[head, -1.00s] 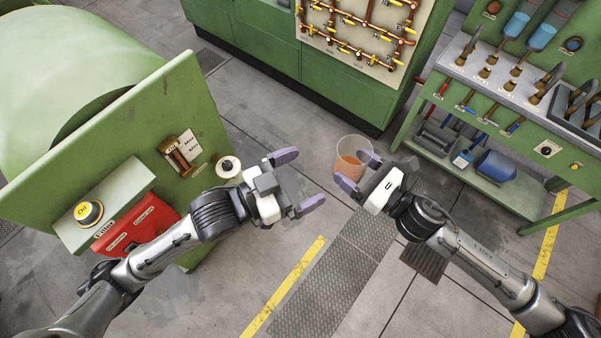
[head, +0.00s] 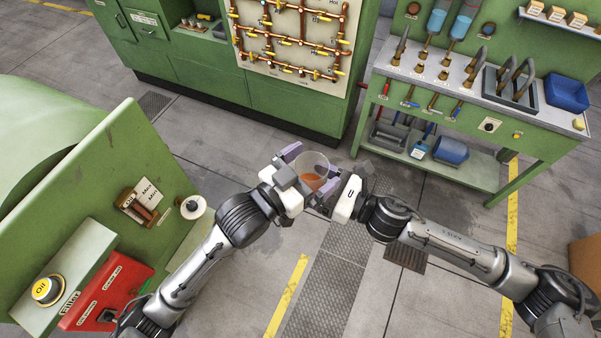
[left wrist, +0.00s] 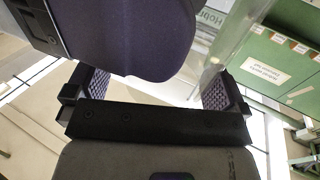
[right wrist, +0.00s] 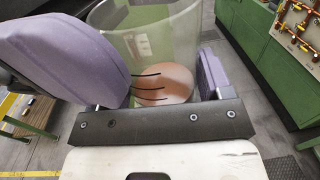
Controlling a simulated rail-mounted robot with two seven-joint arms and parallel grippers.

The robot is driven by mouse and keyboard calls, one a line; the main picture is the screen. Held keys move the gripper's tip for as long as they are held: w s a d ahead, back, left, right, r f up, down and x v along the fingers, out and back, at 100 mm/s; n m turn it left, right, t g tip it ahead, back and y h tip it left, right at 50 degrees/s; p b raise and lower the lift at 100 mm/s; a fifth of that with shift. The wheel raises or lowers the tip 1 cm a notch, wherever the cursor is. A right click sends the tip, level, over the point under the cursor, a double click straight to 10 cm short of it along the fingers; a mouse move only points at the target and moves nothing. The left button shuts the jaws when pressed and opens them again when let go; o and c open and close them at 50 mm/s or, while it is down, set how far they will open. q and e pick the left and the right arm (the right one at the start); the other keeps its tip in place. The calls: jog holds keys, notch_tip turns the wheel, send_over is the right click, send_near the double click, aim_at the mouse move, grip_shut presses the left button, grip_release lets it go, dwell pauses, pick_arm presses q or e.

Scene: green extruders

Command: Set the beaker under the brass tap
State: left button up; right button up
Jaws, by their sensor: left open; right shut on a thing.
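The clear beaker (head: 314,163), with orange-brown contents at its bottom, is held above the floor near the middle of the head view. My right gripper (head: 328,188) is shut on it; in the right wrist view the beaker (right wrist: 152,40) stands between the two purple fingers. My left gripper (head: 300,172) is open, close against the beaker's left side. In the left wrist view, a purple finger (left wrist: 125,35) looms close, and its hold on anything cannot be seen. Brass fittings (head: 421,56) line the bench at right; which one is the tap I cannot tell.
A panel of copper pipes with yellow valve handles (head: 288,40) stands on green cabinets at the back. The green bench (head: 455,75) at right carries blue-filled cylinders and a blue bin (head: 567,93). A green machine (head: 110,190) is at left. Floor between is clear.

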pick_arm(q)
jog(key=shift+w+d, duration=0.15)
jog(key=shift+d, duration=0.05)
jog(key=c, duration=0.9)
jog(key=shift+c, duration=0.9)
pick_arm(e)
jog(key=o, duration=1.1)
